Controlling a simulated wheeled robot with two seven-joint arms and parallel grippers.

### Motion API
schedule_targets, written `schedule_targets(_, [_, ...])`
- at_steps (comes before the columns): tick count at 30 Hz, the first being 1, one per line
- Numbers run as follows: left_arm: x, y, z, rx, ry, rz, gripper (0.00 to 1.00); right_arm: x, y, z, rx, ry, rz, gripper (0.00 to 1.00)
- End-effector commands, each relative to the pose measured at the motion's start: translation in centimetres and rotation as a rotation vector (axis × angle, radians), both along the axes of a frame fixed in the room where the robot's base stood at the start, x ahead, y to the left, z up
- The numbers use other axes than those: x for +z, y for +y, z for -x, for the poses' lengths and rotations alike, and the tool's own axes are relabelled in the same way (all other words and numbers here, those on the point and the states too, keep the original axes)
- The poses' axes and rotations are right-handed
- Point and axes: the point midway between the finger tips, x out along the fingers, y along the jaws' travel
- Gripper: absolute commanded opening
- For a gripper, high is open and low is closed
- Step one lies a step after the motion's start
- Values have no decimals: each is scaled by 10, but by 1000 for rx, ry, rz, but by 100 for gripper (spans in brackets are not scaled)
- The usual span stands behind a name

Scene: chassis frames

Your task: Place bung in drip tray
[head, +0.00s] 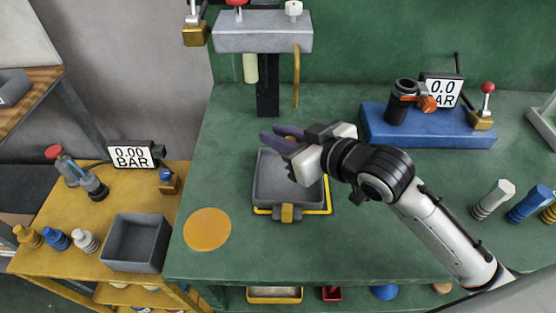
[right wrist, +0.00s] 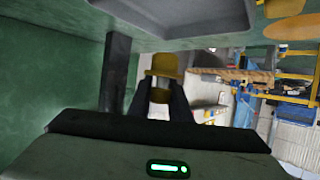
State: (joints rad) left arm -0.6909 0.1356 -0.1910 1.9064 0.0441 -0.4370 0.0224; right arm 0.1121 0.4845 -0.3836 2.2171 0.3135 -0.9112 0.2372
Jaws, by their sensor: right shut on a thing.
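My right gripper (head: 281,138) is over the back part of the shallow grey drip tray (head: 262,178), which sits in a yellow frame on the green bench. The gripper is shut on a yellow bung (right wrist: 164,66), seen between the fingertips in the right wrist view (right wrist: 159,95). In the head view the fingers mostly hide the bung. The tray's grey edge also shows at the top of the right wrist view (right wrist: 190,22). My gripper and wrist cover the tray's upper right. My left gripper is not in view.
A grey press block (head: 262,38) on a dark post stands behind the tray. A blue base (head: 430,130) with a gauge is at the right. An orange disc (head: 207,229) lies left of the tray. A deeper grey bin (head: 135,264) stands on the yellow bench.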

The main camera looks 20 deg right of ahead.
Motion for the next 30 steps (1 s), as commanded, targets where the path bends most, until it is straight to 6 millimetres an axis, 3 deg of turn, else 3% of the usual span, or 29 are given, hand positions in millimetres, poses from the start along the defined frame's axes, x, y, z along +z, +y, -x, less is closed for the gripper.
schedule_targets(3, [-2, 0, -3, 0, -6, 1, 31, -21, 0, 1, 0, 3, -1, 0])
schedule_targets(8, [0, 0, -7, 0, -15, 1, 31, -32, 0, 0, 0, 1, 0, 0])
schedule_targets(15, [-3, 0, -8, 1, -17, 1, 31, -66, 0, 0, 0, 3, -1, 0])
schedule_targets(28, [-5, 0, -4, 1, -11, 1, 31, -73, 0, 0, 0, 0, -1, 0])
schedule_targets(29, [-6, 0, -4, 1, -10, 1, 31, -73, 0, 0, 0, 0, -1, 19])
schedule_targets(30, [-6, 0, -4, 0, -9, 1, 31, -73, 0, 0, 0, 0, -1, 25])
